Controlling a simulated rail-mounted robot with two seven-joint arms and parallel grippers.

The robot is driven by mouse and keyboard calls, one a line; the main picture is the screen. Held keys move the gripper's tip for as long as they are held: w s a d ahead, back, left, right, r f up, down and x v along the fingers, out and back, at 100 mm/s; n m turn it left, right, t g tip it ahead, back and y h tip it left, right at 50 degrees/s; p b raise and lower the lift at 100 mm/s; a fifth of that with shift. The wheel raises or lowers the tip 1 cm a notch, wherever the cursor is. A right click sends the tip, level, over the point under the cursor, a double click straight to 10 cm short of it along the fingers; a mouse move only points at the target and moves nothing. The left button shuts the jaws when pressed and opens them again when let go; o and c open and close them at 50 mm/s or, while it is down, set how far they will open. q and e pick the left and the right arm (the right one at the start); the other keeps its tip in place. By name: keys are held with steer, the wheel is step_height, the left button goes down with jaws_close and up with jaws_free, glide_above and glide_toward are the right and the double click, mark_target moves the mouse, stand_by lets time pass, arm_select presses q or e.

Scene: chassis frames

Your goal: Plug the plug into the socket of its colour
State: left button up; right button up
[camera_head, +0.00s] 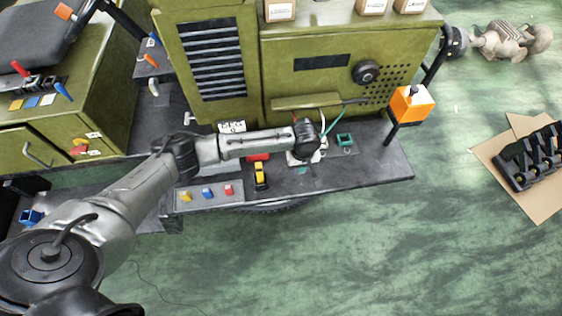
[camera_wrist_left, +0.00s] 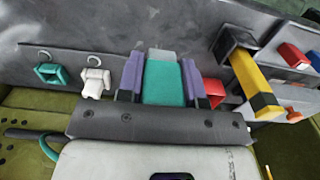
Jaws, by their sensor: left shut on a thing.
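A teal-green plug (camera_wrist_left: 165,82) with a grey end is held between the purple-sided fingers of my left gripper (camera_wrist_left: 162,76) in the left wrist view. A green socket (camera_wrist_left: 50,74) and a white socket (camera_wrist_left: 95,82) lie to the left of the plug there, apart from it. In the head view, my left gripper (camera_head: 303,158) is low over the bench shelf, mostly hidden by its own wrist. The green socket (camera_head: 344,141) lies to its right. A bit of teal (camera_head: 302,170) shows below the gripper. My right gripper is not in view.
A yellow-and-black block (camera_head: 261,174) and a red piece (camera_head: 258,157) stand left of the gripper. The olive cabinet (camera_head: 320,85) rises behind. An orange box (camera_head: 411,103) is at right; the shelf's right end is clear.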

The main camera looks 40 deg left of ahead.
arm_select(q)
steer(key=b, duration=0.1)
glide_above(275, 169)
step_height(275, 169, down, 6)
steer(key=shift+w+f, duration=0.15)
steer(key=shift+f, duration=0.05)
steer(key=shift+f+b, duration=0.45)
steer(key=shift+f, duration=1.55)
steer(key=shift+f, duration=0.2)
steer(key=o, duration=0.9)
steer(key=shift+r, duration=0.1)
